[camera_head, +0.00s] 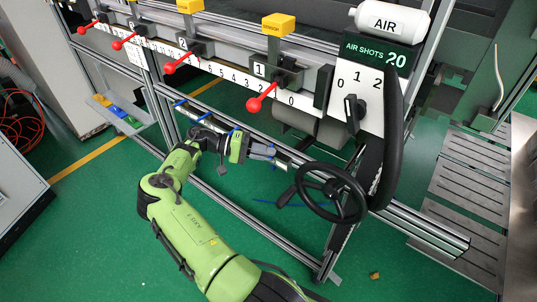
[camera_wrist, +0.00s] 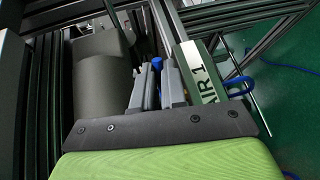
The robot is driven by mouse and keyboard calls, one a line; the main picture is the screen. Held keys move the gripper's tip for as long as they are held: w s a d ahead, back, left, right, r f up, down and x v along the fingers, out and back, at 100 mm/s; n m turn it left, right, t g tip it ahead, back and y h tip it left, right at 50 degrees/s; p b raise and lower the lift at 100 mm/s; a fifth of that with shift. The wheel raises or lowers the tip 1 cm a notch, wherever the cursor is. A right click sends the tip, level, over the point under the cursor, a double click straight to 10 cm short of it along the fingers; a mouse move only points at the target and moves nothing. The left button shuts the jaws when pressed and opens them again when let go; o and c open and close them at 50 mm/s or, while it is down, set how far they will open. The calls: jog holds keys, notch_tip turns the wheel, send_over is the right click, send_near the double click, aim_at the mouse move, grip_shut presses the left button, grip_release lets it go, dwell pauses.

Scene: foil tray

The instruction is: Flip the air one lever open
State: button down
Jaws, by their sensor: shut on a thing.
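The air one lever (camera_wrist: 156,63) shows as a small blue piece between the two grey fingertips. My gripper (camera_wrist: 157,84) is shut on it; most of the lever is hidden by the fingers. In the head view my gripper (camera_head: 271,153) is at the lower rail, left of the black handwheel. The lever's angle cannot be told.
The black handwheel (camera_head: 331,192) stands close to the right of my gripper. Red levers, the nearest one (camera_head: 262,97) above, line the upper panel. The AIR SHOTS panel (camera_head: 372,80) is at upper right. A blue loop (camera_wrist: 239,86) shows beside the label.

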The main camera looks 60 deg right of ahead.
jog(key=shift+w+f+m+g+y+b, duration=0.1)
jog(key=shift+w+m+g+y+b, duration=0.1)
jog(key=shift+m+y, duration=0.35)
jog(key=shift+w+m+g+y+b, duration=0.1)
jog(key=shift+m+g+y+b, duration=0.2)
jog(key=shift+y, duration=0.35)
jog(key=c, duration=1.5)
grip_release()
jog(key=shift+o, duration=0.2)
